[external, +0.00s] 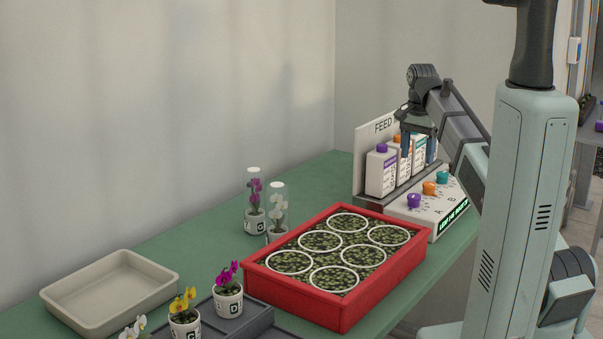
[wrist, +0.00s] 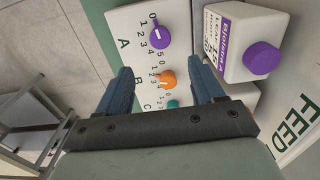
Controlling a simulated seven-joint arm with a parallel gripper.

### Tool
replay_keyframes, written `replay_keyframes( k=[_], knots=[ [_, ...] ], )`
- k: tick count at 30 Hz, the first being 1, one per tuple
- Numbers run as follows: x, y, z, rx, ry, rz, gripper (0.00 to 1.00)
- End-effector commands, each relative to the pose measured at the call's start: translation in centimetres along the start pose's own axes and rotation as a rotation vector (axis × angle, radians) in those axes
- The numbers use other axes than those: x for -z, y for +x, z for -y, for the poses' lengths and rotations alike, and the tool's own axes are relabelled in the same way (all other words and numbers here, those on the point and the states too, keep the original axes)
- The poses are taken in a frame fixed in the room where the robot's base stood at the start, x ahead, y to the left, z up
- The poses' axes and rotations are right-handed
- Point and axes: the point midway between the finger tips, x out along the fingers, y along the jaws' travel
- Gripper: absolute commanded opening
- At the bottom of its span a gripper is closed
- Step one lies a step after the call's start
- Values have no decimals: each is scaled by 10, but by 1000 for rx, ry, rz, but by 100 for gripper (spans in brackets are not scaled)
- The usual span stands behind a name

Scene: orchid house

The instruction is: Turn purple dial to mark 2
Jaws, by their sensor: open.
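The purple dial (external: 414,201) sits on a white sloped box (external: 437,212) at the right of the bench, in the row with an orange dial and a teal dial. In the wrist view the purple dial (wrist: 160,35) lies at the top centre, beyond my fingertips, beside the letter A and a numbered scale. In the external view my gripper (external: 418,148) hangs near the bottles, above the box.
White feed bottles (external: 381,170) stand on a rack behind the dials; one with a purple cap (wrist: 261,60) is right of the purple dial. A red tray (external: 342,314) of potting rings stands left of the box. Potted orchids and a beige tray (external: 148,298) are farther left.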

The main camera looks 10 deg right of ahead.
Motion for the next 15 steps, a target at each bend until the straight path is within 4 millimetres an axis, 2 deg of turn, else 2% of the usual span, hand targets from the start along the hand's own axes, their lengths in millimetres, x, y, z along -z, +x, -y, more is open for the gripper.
replay_keyframes(
  k=[3, 15],
  knots=[
    [-1, 20, -1, -1, 0, 2, 67],
    [0, 78, -1, 0, 0, 1, 67]
  ],
)
